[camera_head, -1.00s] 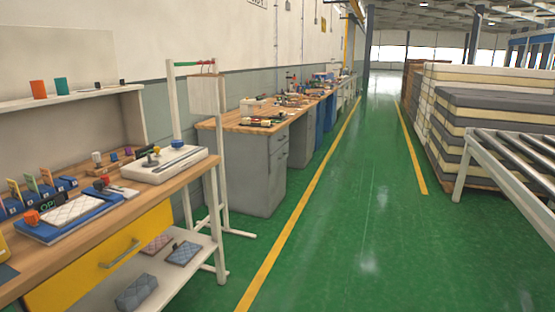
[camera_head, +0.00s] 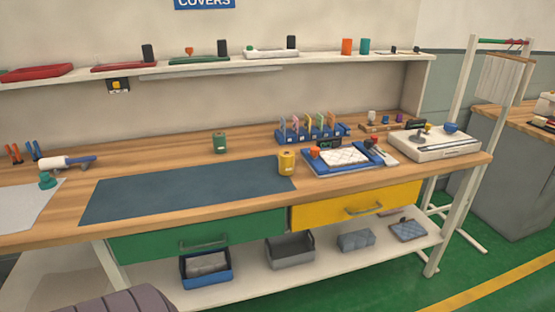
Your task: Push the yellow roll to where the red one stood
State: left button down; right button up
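The yellow roll (camera_head: 287,162) is a small upright cylinder on the wooden workbench. It stands at the right end of the dark blue mat (camera_head: 185,190), close to the mat's edge. A similar green roll (camera_head: 219,143) stands behind the mat, to the left of the yellow one. I see no red roll on the bench top; an orange-red cylinder (camera_head: 347,47) stands on the upper shelf beside a teal one (camera_head: 365,46). Neither of my grippers is in view.
A blue tray (camera_head: 345,160) with a white quilted pad lies right of the yellow roll, and a blue rack (camera_head: 312,133) stands behind it. A white device (camera_head: 435,142) is at the bench's right end. A dark ridged object (camera_head: 118,303) shows at lower left. The mat is bare.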

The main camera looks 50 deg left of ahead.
aim_at(286, 157)
jog(key=u, duration=1.5)
